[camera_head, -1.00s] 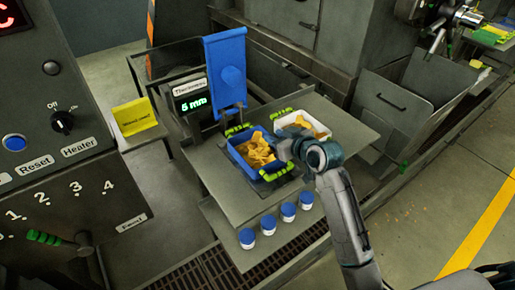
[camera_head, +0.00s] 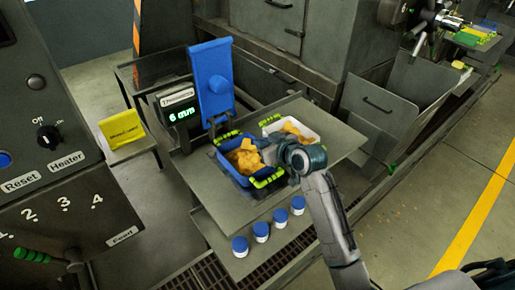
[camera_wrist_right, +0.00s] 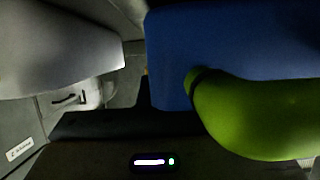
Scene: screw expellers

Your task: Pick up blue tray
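The blue tray (camera_head: 229,167) sits upright on the grey metal shelf in the head view, filled with yellow-orange pieces (camera_head: 245,155). It has green handles, one at its near right end (camera_head: 267,179). My right gripper (camera_head: 290,158) is at the tray's right side, its fingertips hidden from the head camera. In the right wrist view, the tray's blue wall (camera_wrist_right: 225,45) and a green handle (camera_wrist_right: 260,118) are very close at the right. A grey finger-like part shows at the upper left. I cannot tell whether the gripper is shut on the handle. My left gripper is out of view.
A white tray (camera_head: 311,138) with similar pieces stands just behind, to the right. A thickness display (camera_head: 178,106) and an upright blue panel (camera_head: 213,80) stand behind the blue tray. Several blue-capped jars (camera_head: 261,232) stand on the lower shelf in front. The shelf (camera_head: 212,190) is bare at its left.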

